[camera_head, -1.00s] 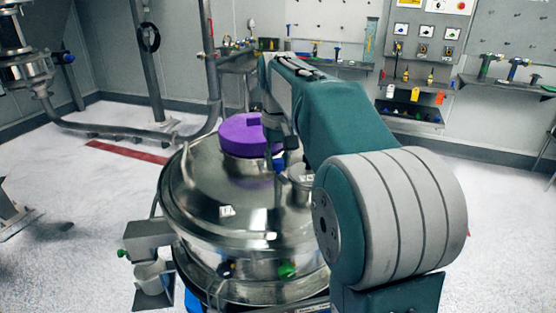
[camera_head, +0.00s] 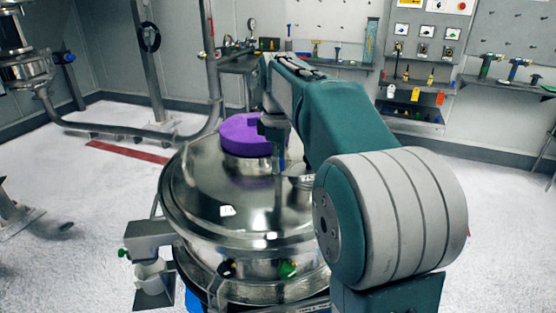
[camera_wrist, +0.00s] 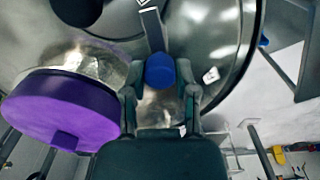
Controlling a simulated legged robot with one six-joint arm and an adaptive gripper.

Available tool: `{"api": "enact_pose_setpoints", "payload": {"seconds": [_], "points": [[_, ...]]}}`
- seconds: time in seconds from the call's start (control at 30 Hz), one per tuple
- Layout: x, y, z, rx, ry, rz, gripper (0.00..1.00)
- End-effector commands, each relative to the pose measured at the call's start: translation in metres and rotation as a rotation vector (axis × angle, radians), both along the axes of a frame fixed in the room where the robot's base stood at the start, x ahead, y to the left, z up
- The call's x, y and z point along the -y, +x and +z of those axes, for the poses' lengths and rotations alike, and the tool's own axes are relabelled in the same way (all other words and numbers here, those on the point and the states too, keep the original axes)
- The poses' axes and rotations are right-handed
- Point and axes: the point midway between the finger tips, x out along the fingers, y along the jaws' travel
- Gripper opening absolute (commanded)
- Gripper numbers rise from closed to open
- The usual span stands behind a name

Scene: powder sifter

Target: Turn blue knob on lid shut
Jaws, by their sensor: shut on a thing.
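The blue knob (camera_wrist: 160,70) sits on the metal lid, between the two fingers of my gripper (camera_wrist: 161,88) in the wrist view. My gripper is shut on it, with one finger at each side. In the head view my gripper (camera_head: 283,168) points down at the shiny round lid (camera_head: 205,195), right of the purple cap. The knob is mostly hidden there by my gripper and arm. The lid also shows in the wrist view (camera_wrist: 215,30).
A thick purple cap (camera_head: 245,134) stands on the lid close left of my gripper; it also shows in the wrist view (camera_wrist: 65,108). A side bracket (camera_head: 150,238) juts from the vessel's left. A tool shelf (camera_head: 510,85) is at the back right. The floor on the left is mostly clear.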

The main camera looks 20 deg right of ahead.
Motion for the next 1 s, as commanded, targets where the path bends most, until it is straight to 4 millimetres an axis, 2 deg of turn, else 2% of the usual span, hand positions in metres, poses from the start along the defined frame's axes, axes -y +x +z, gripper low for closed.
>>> {"api": "enact_pose_setpoints", "payload": {"seconds": [0.2,0.47,1.0], "points": [[0.0002,-0.0006,-0.0037,-0.011,0.002,0.170,0.00],[0.0003,-0.0006,-0.0039,-0.010,0.002,0.308,0.00],[0.0004,-0.0005,-0.0039,-0.010,0.002,0.372,0.00]]}}
